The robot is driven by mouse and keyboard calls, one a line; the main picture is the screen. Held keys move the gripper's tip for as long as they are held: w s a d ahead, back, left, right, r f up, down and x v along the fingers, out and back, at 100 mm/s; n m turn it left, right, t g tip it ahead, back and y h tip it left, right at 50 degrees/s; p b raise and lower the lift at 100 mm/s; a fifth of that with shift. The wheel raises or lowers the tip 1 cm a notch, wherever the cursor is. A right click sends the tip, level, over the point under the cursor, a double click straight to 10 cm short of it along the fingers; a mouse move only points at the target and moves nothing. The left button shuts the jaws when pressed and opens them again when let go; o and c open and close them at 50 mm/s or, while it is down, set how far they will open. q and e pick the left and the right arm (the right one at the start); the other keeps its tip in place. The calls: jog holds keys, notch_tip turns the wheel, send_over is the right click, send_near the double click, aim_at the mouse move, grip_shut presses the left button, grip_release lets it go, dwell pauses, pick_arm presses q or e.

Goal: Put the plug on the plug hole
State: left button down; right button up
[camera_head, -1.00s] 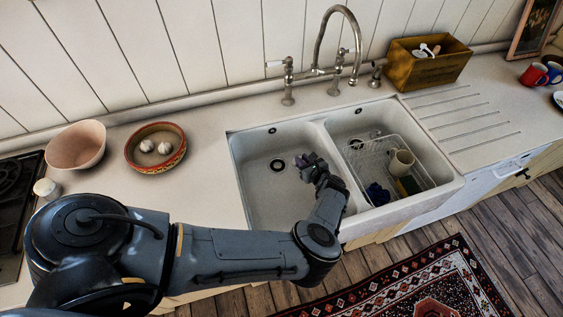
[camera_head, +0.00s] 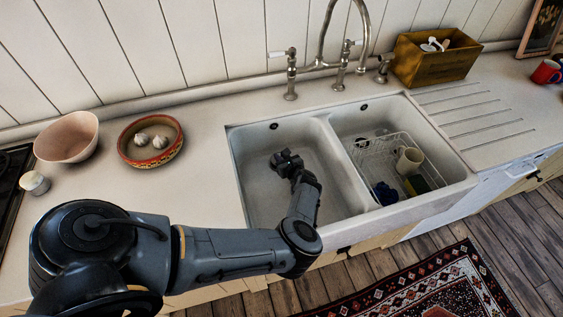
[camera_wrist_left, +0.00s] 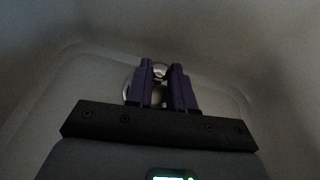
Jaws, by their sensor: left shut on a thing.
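My left gripper (camera_head: 286,160) is down inside the left sink basin (camera_head: 258,190), over the area of its plug hole. In the left wrist view its two dark purple fingers (camera_wrist_left: 160,76) are shut on a small pale, shiny thing (camera_wrist_left: 160,71) between the tips, which I take to be the plug. A bright curved metal rim, likely of the plug hole (camera_wrist_left: 127,92), shows just left of the fingers. In the head view the gripper hides both plug and hole. I cannot tell whether the plug touches the hole. My right gripper is in neither view.
The right basin holds a wire rack (camera_head: 372,158) with a cream mug (camera_head: 409,160). A divider (camera_head: 345,170) separates the basins. The tap (camera_head: 328,45) rises behind. A bowl with garlic (camera_head: 150,142) and a pink bowl (camera_head: 68,137) stand left; a wooden box (camera_head: 434,58) stands right.

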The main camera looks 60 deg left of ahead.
pick_arm(q)
notch_tip(320, 180, down, 2)
jog(key=shift+f, duration=0.15)
jog(key=shift+f+b, duration=0.25)
jog(key=shift+b, duration=0.25)
jog(key=c, duration=1)
grip_release()
jog(key=shift+r, duration=0.1)
jog(key=shift+r, duration=0.15)
